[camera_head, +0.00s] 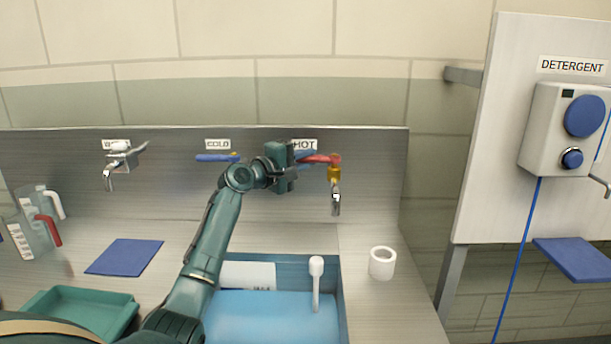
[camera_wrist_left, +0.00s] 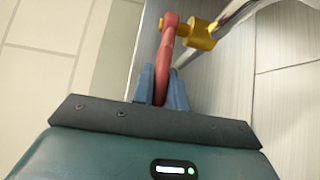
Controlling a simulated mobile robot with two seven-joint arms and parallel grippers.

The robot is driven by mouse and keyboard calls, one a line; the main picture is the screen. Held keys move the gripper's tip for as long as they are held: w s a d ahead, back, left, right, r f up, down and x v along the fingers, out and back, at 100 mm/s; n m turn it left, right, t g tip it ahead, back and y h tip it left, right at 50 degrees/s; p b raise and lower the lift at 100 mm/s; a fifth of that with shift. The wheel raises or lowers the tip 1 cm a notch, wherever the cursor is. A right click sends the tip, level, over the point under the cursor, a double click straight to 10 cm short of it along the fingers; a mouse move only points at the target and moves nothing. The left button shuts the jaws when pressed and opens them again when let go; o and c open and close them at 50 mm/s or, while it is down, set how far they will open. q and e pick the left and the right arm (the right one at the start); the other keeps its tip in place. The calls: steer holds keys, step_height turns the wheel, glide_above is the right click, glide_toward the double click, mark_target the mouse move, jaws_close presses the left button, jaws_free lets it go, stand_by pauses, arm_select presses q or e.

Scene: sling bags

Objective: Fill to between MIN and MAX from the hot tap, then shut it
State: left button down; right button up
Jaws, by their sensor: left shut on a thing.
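The hot tap has a red lever handle (camera_head: 322,158), a brass body (camera_head: 334,173) and a metal spout (camera_head: 336,202), under the HOT sign (camera_head: 304,145). My left gripper (camera_head: 303,160) is shut on the red lever. In the left wrist view its blue fingers (camera_wrist_left: 161,88) sit on both sides of the lever (camera_wrist_left: 165,55). No water stream can be made out at the spout. Below is a blue basin (camera_head: 341,300) with a light-blue surface inside and a partly hidden white label (camera_head: 247,275); its marks are too small to read. My right gripper is not in view.
A white-knobbed upright rod (camera_head: 316,275) stands in the basin. A white cup-like ring (camera_head: 382,263) stands to its right. Left are a blue mat (camera_head: 125,257), a green tray (camera_head: 90,307), jugs (camera_head: 36,235), another tap (camera_head: 118,160) and the blue cold lever (camera_head: 214,158). A detergent dispenser (camera_head: 548,130) hangs right.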

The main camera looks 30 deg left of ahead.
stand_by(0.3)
arm_select(q)
steer(key=c, duration=1.4)
jaws_free()
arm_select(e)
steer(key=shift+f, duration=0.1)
arm_select(q)
steer(key=b+v, duration=0.2)
steer(key=v, duration=1.1)
steer(key=shift+a, duration=0.2)
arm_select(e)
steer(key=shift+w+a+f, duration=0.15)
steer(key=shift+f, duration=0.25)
arm_select(q)
steer(key=shift+r, duration=0.1)
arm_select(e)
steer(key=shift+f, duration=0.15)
